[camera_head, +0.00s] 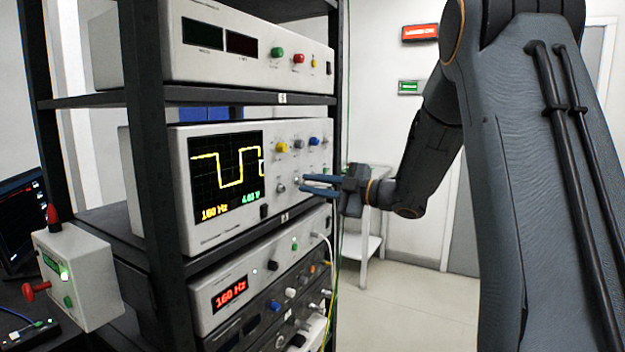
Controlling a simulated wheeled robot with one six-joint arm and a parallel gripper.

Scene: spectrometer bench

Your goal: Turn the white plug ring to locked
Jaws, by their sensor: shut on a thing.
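My gripper (302,185) is at the right part of the oscilloscope's (297,158) front panel, with its blue fingers pointing left. It is shut on a small pale fitting (297,180) at the panel, which I take to be the white plug ring. The fingers hide part of it, and its turn position is too small to read. Another pale round connector (281,187) sits just left of the fingertips.
The oscilloscope stands in a dark rack (150,130) between an upper instrument (250,45) and a lower one reading 160 Hz (268,275). A white cable (330,250) and thin coloured cables hang below my gripper. Clear floor (420,310) lies to the right.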

